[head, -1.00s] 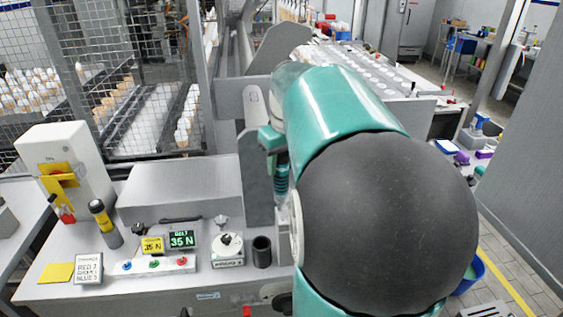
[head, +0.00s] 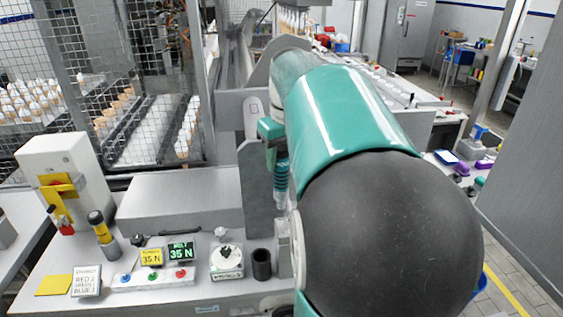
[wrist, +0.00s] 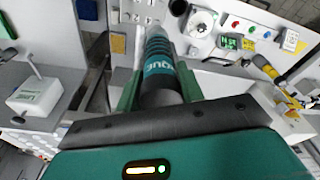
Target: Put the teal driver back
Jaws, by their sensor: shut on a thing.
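The teal driver (wrist: 160,62) is clamped between the two fingers of my gripper (wrist: 158,84) in the wrist view, with its teal and dark ribbed body pointing away from the wrist. In the head view the driver (head: 281,180) hangs roughly upright below my gripper (head: 272,130), partly hidden by my arm. An open black cup (head: 262,263) stands on the bench, lower in the picture than the driver and apart from it. The cup (wrist: 178,7) also shows beyond the driver's far end in the wrist view.
A dial box (head: 227,262) stands just left of the cup. A button strip (head: 152,277), two small displays (head: 181,251) and a yellow-black torch (head: 103,233) are further left. A grey upright panel (head: 258,190) rises behind the driver.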

